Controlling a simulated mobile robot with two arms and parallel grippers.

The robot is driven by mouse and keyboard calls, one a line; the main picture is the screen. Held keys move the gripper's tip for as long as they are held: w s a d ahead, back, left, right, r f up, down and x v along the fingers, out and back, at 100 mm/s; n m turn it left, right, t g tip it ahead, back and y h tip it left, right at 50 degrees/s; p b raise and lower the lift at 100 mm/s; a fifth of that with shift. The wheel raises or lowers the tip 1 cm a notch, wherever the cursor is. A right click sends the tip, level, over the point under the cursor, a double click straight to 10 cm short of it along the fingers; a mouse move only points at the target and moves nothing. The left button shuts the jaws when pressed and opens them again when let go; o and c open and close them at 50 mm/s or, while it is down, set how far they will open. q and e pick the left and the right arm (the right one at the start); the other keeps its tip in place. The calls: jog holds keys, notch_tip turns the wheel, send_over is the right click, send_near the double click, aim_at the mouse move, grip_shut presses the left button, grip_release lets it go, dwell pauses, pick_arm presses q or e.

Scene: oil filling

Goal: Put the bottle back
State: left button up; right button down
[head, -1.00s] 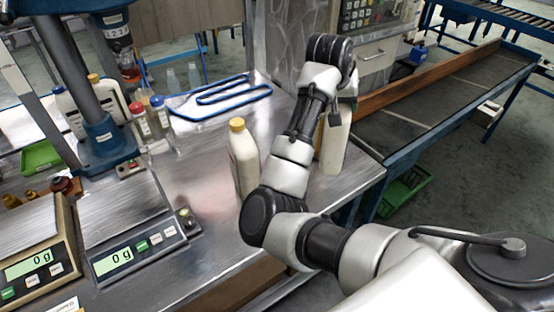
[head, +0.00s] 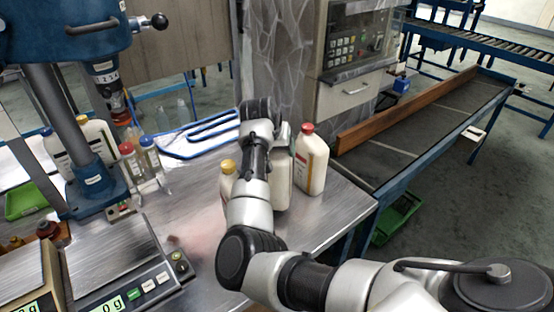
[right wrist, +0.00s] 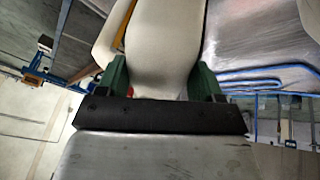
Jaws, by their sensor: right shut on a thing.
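A cream bottle (head: 281,182) is in the head view, partly covered by my right arm. My right gripper (head: 280,134) is at its top, mostly behind my wrist. In the right wrist view, the green fingers of this gripper (right wrist: 161,78) are shut on the cream bottle (right wrist: 160,40), one on each side. I cannot tell whether the bottle touches the table. A red-capped bottle (head: 312,165) stands just right of it. A yellow-capped bottle (head: 227,180) stands left, partly behind my arm. My left gripper is out of view.
The metal table (head: 195,200) has scales (head: 115,265) at the front left and a blue press (head: 90,185) behind them. Small bottles (head: 150,155) stand beside the press. A blue-edged rack (head: 195,135) lies at the back. A conveyor (head: 400,150) is at the right.

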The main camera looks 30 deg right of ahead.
jog(key=shift+w+f, duration=0.1)
jog(key=shift+f, duration=0.25)
jog(key=shift+f+p, duration=0.5)
jog(key=shift+f, duration=1.1)
jog(key=shift+c, duration=0.7)
grip_release()
jog(key=shift+a+f, duration=0.1)
